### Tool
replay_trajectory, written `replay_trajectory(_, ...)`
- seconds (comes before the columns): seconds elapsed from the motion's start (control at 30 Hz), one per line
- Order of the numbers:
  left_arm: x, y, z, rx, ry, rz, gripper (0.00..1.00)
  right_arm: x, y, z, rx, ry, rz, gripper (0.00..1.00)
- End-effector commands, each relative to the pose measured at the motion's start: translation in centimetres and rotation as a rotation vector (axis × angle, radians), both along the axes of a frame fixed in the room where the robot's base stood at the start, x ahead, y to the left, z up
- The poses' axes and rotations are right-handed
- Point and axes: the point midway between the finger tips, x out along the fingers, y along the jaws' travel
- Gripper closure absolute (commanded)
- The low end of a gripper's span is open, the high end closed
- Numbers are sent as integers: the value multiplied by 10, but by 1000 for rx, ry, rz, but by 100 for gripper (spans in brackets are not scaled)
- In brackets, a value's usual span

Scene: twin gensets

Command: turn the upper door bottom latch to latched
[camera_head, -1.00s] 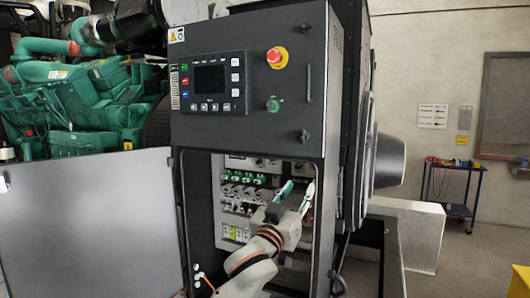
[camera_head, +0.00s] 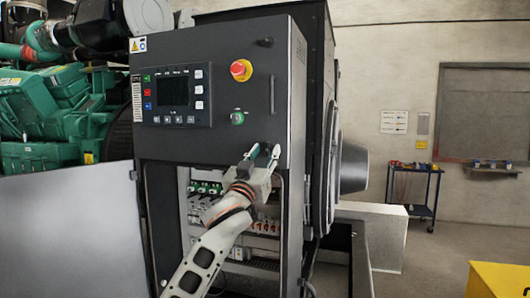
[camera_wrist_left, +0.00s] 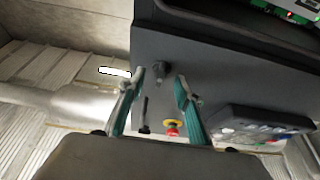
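The upper door (camera_head: 220,100) is a dark panel, closed on the cabinet. Its bottom latch is a small dark knob at the lower right corner, mostly covered by my fingers in the head view. In the left wrist view the bottom latch (camera_wrist_left: 161,70) stands out from the door, between and a little beyond my fingertips. My left gripper (camera_head: 264,152) is open, with its teal-lined fingers on either side of the latch; contact is not visible. The left gripper also shows in the wrist view (camera_wrist_left: 160,78). The latch's turn position is unclear. My right gripper is out of view.
The door carries a top latch (camera_head: 265,42), a display panel (camera_head: 180,95), a red emergency stop (camera_head: 241,70) and a green switch (camera_head: 237,117). Below, the compartment (camera_head: 200,188) is open, with its lower door (camera_head: 70,235) swung left. A blue cart (camera_head: 415,190) stands far right.

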Motion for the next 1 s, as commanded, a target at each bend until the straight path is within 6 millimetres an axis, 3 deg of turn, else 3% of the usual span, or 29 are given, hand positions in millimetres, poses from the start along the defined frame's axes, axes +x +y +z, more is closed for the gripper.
replay_trajectory(0.33, 3, -1, 1, -1, 0, -1, 67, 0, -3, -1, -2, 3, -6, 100)
replay_trajectory(0.47, 3, -1, 1, -1, 0, -1, 98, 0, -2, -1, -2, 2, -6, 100)
replay_trajectory(0.5, 3, -1, 1, -1, 0, -1, 100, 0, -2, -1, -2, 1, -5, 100)
replay_trajectory(1.0, 4, 0, 3, 92, -29, 1, 100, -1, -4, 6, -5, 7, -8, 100)
